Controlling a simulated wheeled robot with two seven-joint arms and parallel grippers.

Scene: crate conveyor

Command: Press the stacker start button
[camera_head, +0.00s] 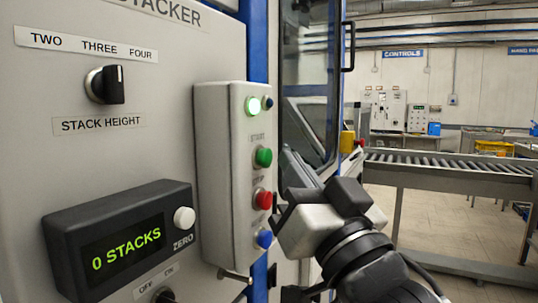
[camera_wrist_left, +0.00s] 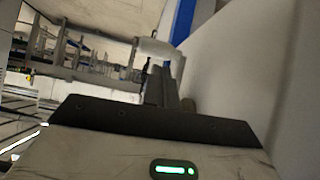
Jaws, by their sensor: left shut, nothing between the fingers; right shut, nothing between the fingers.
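A grey button box (camera_head: 225,180) is mounted on the stacker panel in the head view. Its green button (camera_head: 263,157), labelled START, sits above a red button (camera_head: 263,199) labelled STOP, with a blue button (camera_head: 264,239) at the bottom. My left gripper (camera_wrist_left: 163,87) shows in the left wrist view, shut and empty, away from the buttons.
The panel left of the box carries a stack height knob (camera_head: 105,85) and a counter (camera_head: 120,245) reading 0 STACKS with a white ZERO button (camera_head: 184,217). A glazed door (camera_head: 308,90) stands behind the box. A roller conveyor (camera_head: 450,170) runs at the right.

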